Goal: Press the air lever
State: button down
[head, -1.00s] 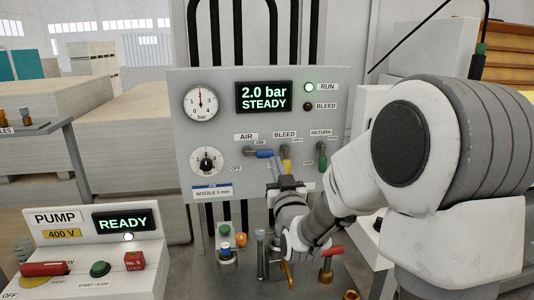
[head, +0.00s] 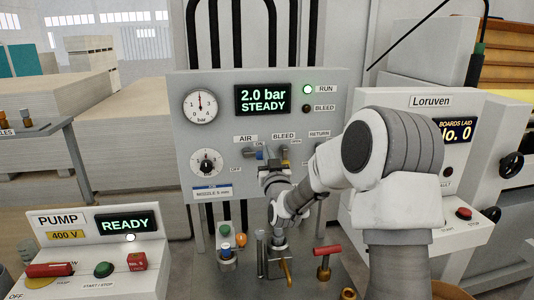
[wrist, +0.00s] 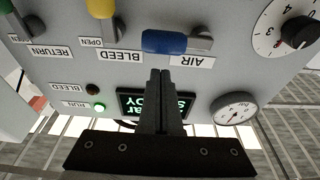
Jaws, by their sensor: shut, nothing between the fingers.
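The air lever (head: 262,154) has a blue handle and sits under the AIR label on the grey panel (head: 215,135). Its handle lies sideways, toward the ON mark, and is partly hidden by my gripper (head: 277,163) in the head view. The wrist view is upside down and shows the blue air lever (wrist: 165,42) right at the fingertips. My gripper (wrist: 160,74) is shut and empty, its fingers just beside the handle. I cannot tell whether they touch it.
The panel screen (head: 263,99) reads 2.0 bar STEADY. The pump box (head: 75,250) shows READY. A red-handled valve (head: 326,252) stands below.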

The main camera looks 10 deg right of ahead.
jog(key=shift+w+f, duration=0.2)
jog(key=shift+f, duration=0.3)
jog(key=shift+f+b, duration=0.15)
jog(key=shift+b, duration=0.2)
jog(key=shift+d+f+m+h+b, duration=0.1)
jog(key=shift+f+m+h+b, duration=0.25)
jog(key=shift+m+b, duration=0.55)
jog(key=shift+f+m+b, duration=0.1)
jog(key=shift+m+b, duration=0.2)
jog(key=shift+b, duration=0.45)
jog(key=a+f+m+g+h+b, duration=0.3)
jog(key=f+m+b, duration=0.3)
jog(key=m+b, duration=1.2)
jog(key=shift+a, duration=0.4)
jog(key=shift+m, duration=0.3)
jog(key=shift+d+f, duration=0.1)
